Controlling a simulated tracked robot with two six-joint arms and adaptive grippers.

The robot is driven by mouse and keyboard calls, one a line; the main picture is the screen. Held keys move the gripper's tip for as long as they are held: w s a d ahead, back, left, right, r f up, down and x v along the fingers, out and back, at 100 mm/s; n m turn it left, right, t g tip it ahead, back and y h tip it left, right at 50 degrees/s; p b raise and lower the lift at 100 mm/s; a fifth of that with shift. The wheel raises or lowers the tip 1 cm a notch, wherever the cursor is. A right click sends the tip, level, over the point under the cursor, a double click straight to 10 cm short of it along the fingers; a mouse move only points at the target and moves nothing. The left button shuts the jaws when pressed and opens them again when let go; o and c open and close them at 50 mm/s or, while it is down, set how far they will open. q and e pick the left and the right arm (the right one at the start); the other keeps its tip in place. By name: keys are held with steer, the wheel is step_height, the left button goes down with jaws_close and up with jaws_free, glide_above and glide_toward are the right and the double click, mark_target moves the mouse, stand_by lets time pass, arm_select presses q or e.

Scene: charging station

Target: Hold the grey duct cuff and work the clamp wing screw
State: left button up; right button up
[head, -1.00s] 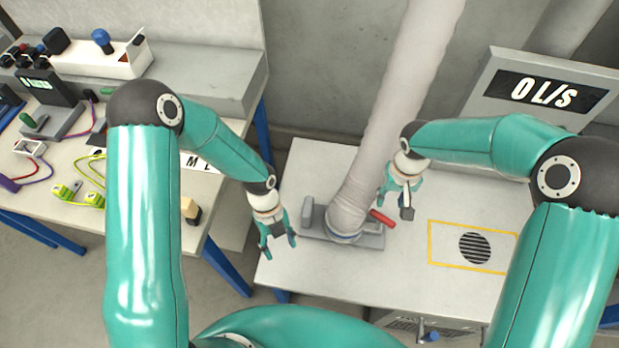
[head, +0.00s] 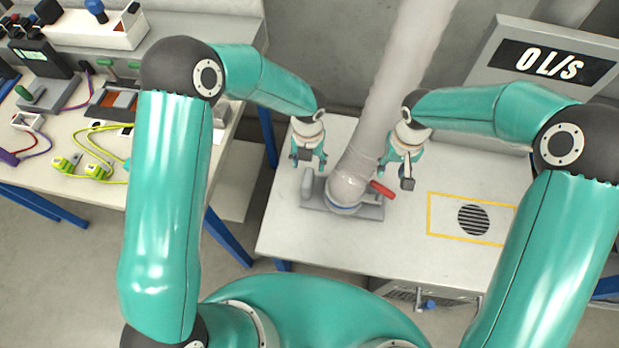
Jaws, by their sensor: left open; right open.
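The grey duct cuff (head: 349,186) is the lower end of the pale duct and stands on a grey base plate (head: 372,212) on the white table. A blue ring shows at its foot. A red handle (head: 382,190), which may be the clamp wing screw, sticks out to the right of the cuff. My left gripper (head: 309,164) is open and empty, to the upper left of the cuff and apart from it. My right gripper (head: 396,180) is open, right of the cuff and close to the red handle. I cannot tell whether it touches the handle.
A yellow-outlined area with a round vent (head: 473,219) lies on the table's right. A display reading 0 L/s (head: 552,62) stands behind it. A second bench (head: 60,170) with cables and devices is at the left. The table's front left is clear.

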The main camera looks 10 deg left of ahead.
mark_target(308, 181)
arm_select(q)
step_height(308, 181, down, 11)
steer(key=shift+f, duration=0.2)
stand_by(0.3)
jaws_close()
arm_select(e)
steer(key=shift+o, duration=0.2)
